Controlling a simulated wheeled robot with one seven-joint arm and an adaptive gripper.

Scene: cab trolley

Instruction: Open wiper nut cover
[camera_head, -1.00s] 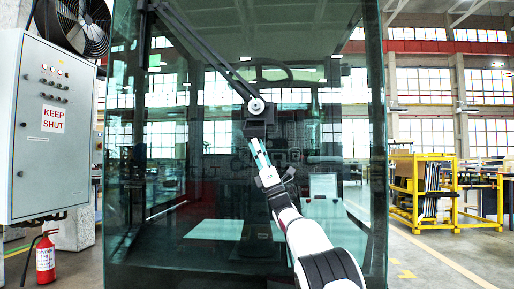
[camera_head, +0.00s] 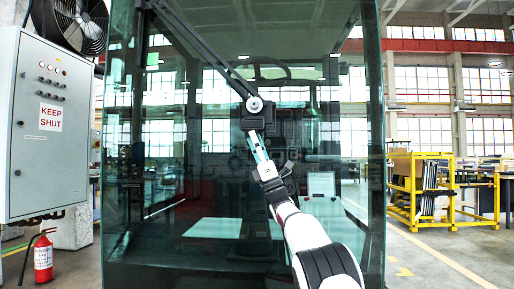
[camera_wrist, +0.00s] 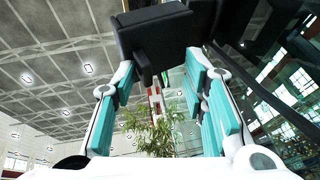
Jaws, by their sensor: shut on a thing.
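The black wiper arm runs down from upper left to a round silver-centred pivot (camera_head: 255,104) on the cab glass. The black block below the pivot, seemingly the wiper nut cover (camera_head: 252,122), looks closed against the mount, though its hinge cannot be made out. My gripper (camera_head: 256,135) reaches up from below, its teal finger pads at the block's lower edge. In the wrist view the block (camera_wrist: 163,32) fills the top between my fingertips (camera_wrist: 160,62), with a small black tab (camera_wrist: 143,70) hanging below it. My gripper is shut on the block; the exact contact is partly hidden.
The glass cab front (camera_head: 320,225) lies close behind my arm. A grey control cabinet (camera_head: 45,125) and a red fire extinguisher (camera_head: 43,258) stand at left. A yellow rack (camera_head: 418,190) stands at right. Open floor lies between the cab and the rack.

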